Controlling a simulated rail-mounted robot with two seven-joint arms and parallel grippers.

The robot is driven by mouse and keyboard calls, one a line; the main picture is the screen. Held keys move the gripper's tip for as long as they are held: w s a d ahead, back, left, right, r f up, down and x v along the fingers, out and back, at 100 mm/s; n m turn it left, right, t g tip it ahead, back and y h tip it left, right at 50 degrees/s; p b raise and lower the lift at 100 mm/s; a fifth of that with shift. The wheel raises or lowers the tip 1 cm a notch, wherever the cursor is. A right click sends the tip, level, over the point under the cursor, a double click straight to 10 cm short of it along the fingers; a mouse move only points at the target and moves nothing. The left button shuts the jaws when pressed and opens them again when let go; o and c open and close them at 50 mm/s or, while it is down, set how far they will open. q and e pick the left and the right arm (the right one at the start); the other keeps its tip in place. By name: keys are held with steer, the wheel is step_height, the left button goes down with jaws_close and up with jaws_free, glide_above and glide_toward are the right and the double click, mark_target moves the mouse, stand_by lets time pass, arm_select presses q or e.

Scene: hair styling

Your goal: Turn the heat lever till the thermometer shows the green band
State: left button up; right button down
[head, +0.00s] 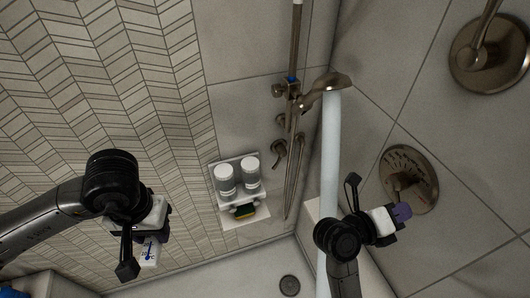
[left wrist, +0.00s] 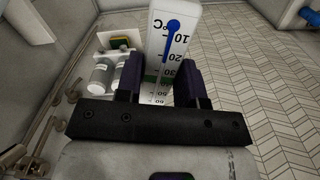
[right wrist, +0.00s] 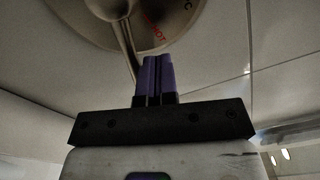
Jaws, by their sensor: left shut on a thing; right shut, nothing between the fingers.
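My left gripper (head: 155,232) is shut on a white thermometer (head: 149,252). In the left wrist view the thermometer (left wrist: 172,45) shows a blue bulb and column ending roughly between the 20 and 30 marks. The green band (left wrist: 158,79) lies beyond the column's end, near the fingers. My right gripper (head: 400,211) is shut and empty, close to the round valve plate (head: 421,168). In the right wrist view the plate (right wrist: 170,25) has red HOT lettering. The heat lever (right wrist: 122,32) runs down just left of the shut fingers (right wrist: 158,78); contact is unclear.
A pale water stream (head: 331,150) falls from the hand shower (head: 327,83), left of my right gripper. A wall shelf (head: 239,212) holds two bottles and a sponge. A second round wall fitting (head: 490,55) is at top right. A drain (head: 289,285) is in the floor.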

arm_select(q)
steer(key=shift+r, duration=0.1)
arm_select(e)
steer(key=shift+x, duration=1.1)
